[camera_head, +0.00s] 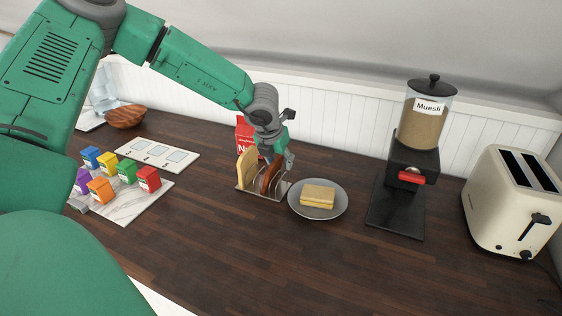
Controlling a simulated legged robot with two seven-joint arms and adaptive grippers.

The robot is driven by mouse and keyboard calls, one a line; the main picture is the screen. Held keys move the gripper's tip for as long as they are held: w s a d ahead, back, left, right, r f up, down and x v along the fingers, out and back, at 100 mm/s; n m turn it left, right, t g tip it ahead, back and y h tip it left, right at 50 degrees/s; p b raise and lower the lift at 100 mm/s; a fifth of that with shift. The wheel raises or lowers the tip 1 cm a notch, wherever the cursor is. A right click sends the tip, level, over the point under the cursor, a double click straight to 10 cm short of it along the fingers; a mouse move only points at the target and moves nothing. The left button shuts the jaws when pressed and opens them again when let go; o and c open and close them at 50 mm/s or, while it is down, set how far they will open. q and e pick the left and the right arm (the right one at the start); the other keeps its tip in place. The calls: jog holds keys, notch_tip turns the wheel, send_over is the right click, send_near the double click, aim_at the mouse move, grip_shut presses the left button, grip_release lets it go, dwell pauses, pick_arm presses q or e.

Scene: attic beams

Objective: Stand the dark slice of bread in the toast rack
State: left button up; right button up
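The dark slice of bread (268,179) stands upright in the right part of the wire toast rack (245,190). A light slice (247,168) stands upright in the rack's left part. My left gripper (283,161) reaches down over the rack from above, right at the top of the dark slice. One fingertip shows at the slice's right side; the other is hidden, so I cannot tell whether the fingers grip it. My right gripper is out of view.
A grey plate (296,209) with light bread (318,196) sits close right of the rack. A red packet (243,133) stands behind it. A muesli dispenser (413,150) and cream toaster (487,210) stand right. Small coloured boxes (125,171) are left. The front counter is clear.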

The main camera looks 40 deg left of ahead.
pick_arm(q)
jog(key=shift+a+f, duration=0.1)
jog(key=shift+a, duration=0.2)
jog(key=v, duration=1.1)
jog(key=shift+r, duration=0.35)
jog(key=shift+s, duration=0.2)
